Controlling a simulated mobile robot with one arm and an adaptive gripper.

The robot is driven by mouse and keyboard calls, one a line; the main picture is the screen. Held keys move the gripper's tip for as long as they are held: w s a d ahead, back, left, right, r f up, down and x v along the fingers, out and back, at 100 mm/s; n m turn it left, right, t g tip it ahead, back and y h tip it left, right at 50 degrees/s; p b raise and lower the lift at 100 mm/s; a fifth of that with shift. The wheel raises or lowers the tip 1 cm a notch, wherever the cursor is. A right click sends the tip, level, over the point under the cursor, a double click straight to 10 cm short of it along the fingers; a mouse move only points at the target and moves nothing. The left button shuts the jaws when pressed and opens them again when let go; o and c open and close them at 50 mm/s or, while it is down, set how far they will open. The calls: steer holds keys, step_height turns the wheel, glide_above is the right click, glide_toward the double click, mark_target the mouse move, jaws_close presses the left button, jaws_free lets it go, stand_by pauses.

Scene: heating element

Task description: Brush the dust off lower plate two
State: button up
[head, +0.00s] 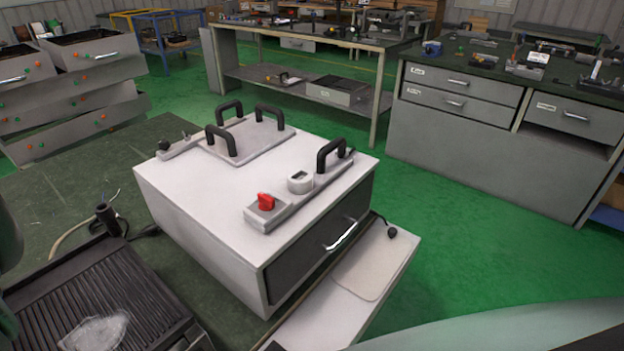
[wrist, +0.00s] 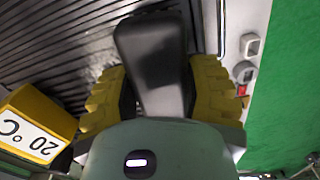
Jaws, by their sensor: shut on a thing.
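A dark ribbed grill plate (head: 85,285) lies at the lower left in the head view. A pale, whitish dust patch (head: 95,332) sits on its near part. Ribbed plate (wrist: 50,45) also fills the upper left of the wrist view. My gripper (wrist: 160,72), with yellow ridged fingers, is shut on a black handle-like object (wrist: 150,50), which looks like a brush handle. The object is over the ribbed plate; its bristles are hidden, and contact with the plate cannot be told. My gripper does not clearly show in the head view.
A white box (head: 220,195) with black handles and a red knob (head: 265,201) stands right of the grill. A yellow 20 °C display (wrist: 38,125) is close left of my gripper in the wrist view. Workbenches (head: 480,140) stand behind; green floor is clear at right.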

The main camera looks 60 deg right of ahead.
steer(key=shift+s+a+r+p, duration=0.1)
steer(key=shift+s+r+p, duration=0.1)
steer(key=shift+s+p, duration=0.65)
steer(key=shift+s+f+p, duration=0.2)
steer(key=shift+s+p, duration=0.7)
steer(key=shift+s, duration=0.15)
steer(key=shift+w+a+f+b, duration=0.15)
steer(key=shift+a+f+b, duration=0.2)
steer(key=shift+b, duration=0.5)
steer(key=shift+a+r+b, duration=0.15)
steer(key=shift+a+b, duration=0.5)
steer(key=shift+b, duration=0.5)
steer(key=shift+w+b, duration=0.7)
steer(key=shift+b, duration=0.3)
steer(key=w+b, duration=0.2)
steer(key=b, duration=0.1)
steer(key=shift+w+d+r, duration=0.1)
steer(key=shift+w+d, duration=0.05)
steer(key=shift+w, duration=0.1)
steer(key=shift+w+d+b, duration=0.1)
steer(key=shift+w+b, duration=0.25)
steer(key=shift+b, duration=0.5)
steer(key=w+b, duration=0.2)
steer(key=b, duration=0.2)
steer(key=shift+w+r+b, duration=0.2)
steer(key=shift+w+b, duration=0.15)
steer(key=shift+b, duration=0.6)
